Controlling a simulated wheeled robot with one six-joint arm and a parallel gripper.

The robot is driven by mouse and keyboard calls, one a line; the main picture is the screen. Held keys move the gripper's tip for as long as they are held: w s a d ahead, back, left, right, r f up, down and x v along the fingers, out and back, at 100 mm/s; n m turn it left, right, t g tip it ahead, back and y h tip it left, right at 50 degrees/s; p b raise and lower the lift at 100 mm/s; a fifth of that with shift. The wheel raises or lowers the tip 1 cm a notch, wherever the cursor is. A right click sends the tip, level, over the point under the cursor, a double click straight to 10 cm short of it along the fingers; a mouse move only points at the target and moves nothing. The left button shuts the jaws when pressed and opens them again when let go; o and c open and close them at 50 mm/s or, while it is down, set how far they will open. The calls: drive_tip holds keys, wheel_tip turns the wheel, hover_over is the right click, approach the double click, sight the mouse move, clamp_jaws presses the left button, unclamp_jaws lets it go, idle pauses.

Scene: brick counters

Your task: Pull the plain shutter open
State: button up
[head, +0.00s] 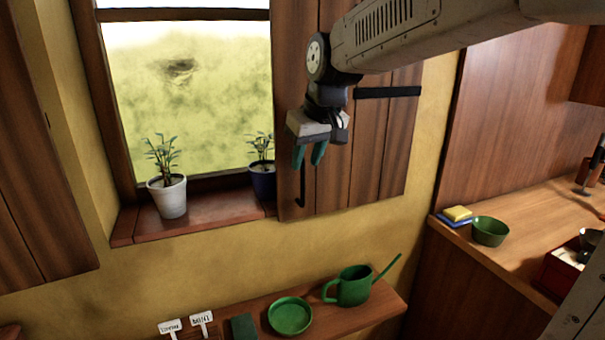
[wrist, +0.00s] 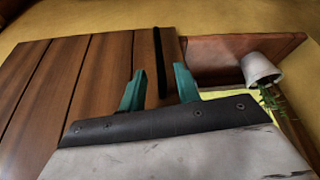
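A plank wooden shutter (head: 345,165) covers the right part of the window, with a thin dark upright handle (head: 302,185) near its left edge. In the wrist view the shutter (wrist: 60,90) fills the left, and the black handle (wrist: 158,50) runs between and beyond my fingertips. My gripper (head: 309,162) is in front of the shutter by the handle, its two teal fingers pointing down. In the wrist view my gripper (wrist: 159,70) is open, its fingers apart with no visible grip on the handle. The handle's upper part is hidden behind my gripper in the head view.
A white pot (head: 172,198) and a dark blue pot (head: 263,182) with plants stand on the sill (head: 200,220), the blue one close to the shutter's edge. A shelf below holds a green watering can (head: 354,288) and bowl (head: 290,316). Another wooden shutter (head: 35,230) is at left.

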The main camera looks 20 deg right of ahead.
sight(304, 170)
drive_tip(key=x, duration=0.5)
drive_tip(key=shift+s, duration=0.1)
clamp_jaws()
